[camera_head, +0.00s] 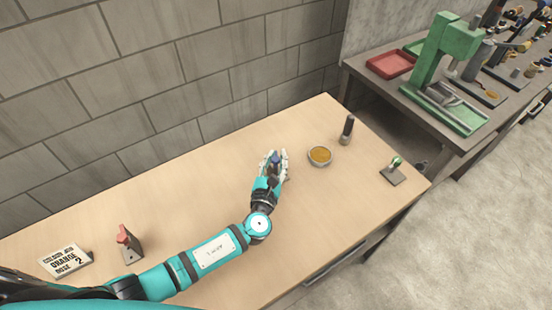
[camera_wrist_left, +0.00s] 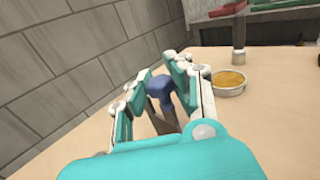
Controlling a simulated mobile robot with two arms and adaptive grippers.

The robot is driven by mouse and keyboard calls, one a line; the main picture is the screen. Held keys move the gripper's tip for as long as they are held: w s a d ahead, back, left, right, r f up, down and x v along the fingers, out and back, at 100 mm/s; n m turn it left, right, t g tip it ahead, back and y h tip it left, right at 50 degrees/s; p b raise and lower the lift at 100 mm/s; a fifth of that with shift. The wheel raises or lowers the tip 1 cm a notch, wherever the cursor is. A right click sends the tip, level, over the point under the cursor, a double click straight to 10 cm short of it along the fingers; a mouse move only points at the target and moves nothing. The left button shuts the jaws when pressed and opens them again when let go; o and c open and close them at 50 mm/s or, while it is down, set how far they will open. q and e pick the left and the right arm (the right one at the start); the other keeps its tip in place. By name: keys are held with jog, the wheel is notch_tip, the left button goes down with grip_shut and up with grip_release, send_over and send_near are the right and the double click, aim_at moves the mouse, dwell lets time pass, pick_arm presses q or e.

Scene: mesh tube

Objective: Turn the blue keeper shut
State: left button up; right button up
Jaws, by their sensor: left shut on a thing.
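The blue keeper (camera_wrist_left: 159,85) shows in the left wrist view as a blue knob on a grey upright body. It stands between the fingers of my left gripper (camera_wrist_left: 152,92). In the head view my left gripper (camera_head: 274,160) is at the middle of the table, shut around the blue keeper (camera_head: 275,157). The fingers hide most of the keeper there, and its turn angle cannot be told. My right gripper is not in view.
On the table (camera_head: 190,210) stand a bowl of orange-yellow stuff (camera_head: 320,155), a dark upright cylinder (camera_head: 347,130), a green-topped piece on a plate (camera_head: 393,170), a red-topped grey piece (camera_head: 129,243) and a lettered sign (camera_head: 66,260). A block wall (camera_head: 190,80) runs behind.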

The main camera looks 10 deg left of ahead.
pick_arm(q)
grip_shut()
jog(key=shift+f+y, duration=0.15)
jog(key=shift+y, duration=0.25)
jog(key=shift+d+f+n+y+b, duration=0.1)
jog(key=shift+n+y+b, duration=0.2)
jog(key=shift+n+y, duration=0.85)
jog(key=shift+n+g+y+b, duration=0.65)
jog(key=shift+n+y, duration=0.35)
jog(key=shift+y, duration=0.55)
jog(key=shift+n+g+y+b, duration=0.65)
jog(key=shift+n+y, duration=0.3)
jog(key=shift+y, duration=0.55)
jog(key=shift+s, duration=0.1)
jog(key=shift+o, duration=2.3)
grip_release()
jog(key=o, duration=0.4)
jog(key=shift+r, duration=0.2)
jog(key=shift+o, duration=0.2)
